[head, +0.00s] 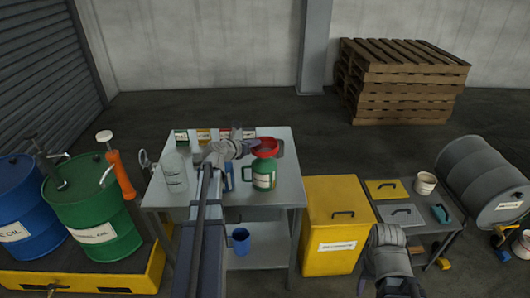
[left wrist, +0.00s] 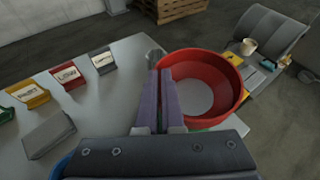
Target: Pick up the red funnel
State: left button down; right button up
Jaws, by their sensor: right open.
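The red funnel (head: 266,148) sits at the mouth of the green jug (head: 264,174) on the grey table. In the left wrist view, the funnel (left wrist: 225,75) is a wide red ring, open side up. My left gripper (head: 249,134) is at the funnel's rim. In the left wrist view, its two fingers (left wrist: 161,78) are close together with the funnel's near-left wall between them. The fingers hide that part of the rim. My right gripper (head: 388,290) is open and empty at the bottom of the head view, far from the funnel.
Small labelled boxes (left wrist: 67,76) stand at the table's back. A clear container (head: 175,172) is at the table's left. A blue cup (head: 241,241) stands on the lower shelf. A yellow cabinet (head: 330,215) stands right of the table, and drums (head: 92,215) stand left.

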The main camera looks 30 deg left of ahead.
pick_arm(q)
jog(key=shift+r, duration=0.15)
notch_tip(320, 180, up, 10)
jog(key=p, duration=1)
